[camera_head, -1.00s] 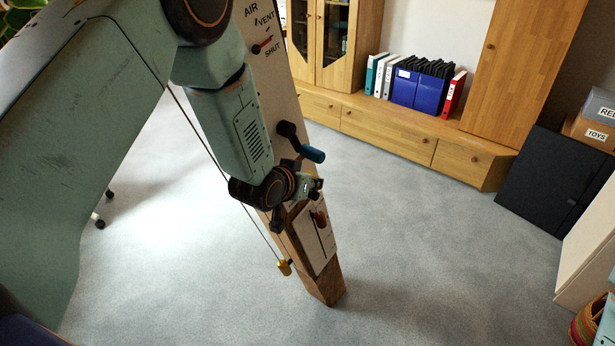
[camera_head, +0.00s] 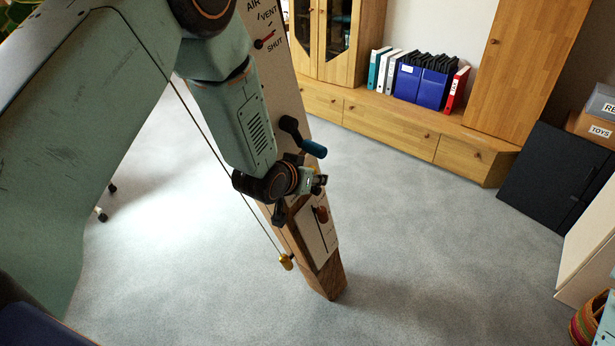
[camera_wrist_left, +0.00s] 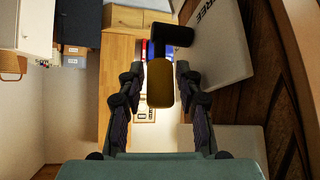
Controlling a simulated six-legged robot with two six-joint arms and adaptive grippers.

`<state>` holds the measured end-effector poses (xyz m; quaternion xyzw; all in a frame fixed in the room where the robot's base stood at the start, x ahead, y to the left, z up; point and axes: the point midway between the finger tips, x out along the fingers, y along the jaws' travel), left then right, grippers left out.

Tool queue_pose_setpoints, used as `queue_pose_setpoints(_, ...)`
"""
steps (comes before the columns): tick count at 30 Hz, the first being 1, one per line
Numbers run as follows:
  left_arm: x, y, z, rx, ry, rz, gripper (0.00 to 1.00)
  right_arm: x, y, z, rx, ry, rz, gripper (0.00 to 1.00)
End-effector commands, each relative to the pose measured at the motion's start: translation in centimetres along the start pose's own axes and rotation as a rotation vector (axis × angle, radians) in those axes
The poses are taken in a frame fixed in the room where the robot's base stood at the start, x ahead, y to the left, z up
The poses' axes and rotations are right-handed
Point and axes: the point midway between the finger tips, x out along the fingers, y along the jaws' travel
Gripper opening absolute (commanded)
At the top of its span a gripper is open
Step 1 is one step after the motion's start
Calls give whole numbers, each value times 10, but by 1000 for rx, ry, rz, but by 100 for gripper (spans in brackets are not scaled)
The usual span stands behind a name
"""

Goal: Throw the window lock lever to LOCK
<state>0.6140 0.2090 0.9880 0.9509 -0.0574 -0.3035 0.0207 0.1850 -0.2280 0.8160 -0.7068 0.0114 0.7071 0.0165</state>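In the left wrist view, a lever with a black arm and a yellow-brown grip (camera_wrist_left: 160,84) stands in front of a pale plate (camera_wrist_left: 215,45) marked FREE. No LOCK mark can be read. My left gripper (camera_wrist_left: 158,78) is open, with one finger on each side of the grip and gaps visible between. In the head view, my left gripper (camera_head: 308,184) is at the lower part of the slanted timber brace (camera_head: 325,280); the lever cannot be made out there, probably hidden by my wrist. My right gripper is not in view.
Grey carpet (camera_head: 430,260) around is clear.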

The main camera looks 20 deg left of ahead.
Motion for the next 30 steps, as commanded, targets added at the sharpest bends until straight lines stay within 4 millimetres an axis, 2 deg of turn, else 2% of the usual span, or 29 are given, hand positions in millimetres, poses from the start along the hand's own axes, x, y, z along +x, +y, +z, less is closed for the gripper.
queue_pose_setpoints(5,-18,0,-1,-1,0,-1,35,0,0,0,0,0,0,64)
queue_pose_setpoints(18,-96,0,-1,-5,1,-1,35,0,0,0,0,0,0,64)
queue_pose_setpoints(24,-115,0,0,-1,-2,0,35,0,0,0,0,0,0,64)
queue_pose_setpoints(30,-118,0,0,0,-2,0,35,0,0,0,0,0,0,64)
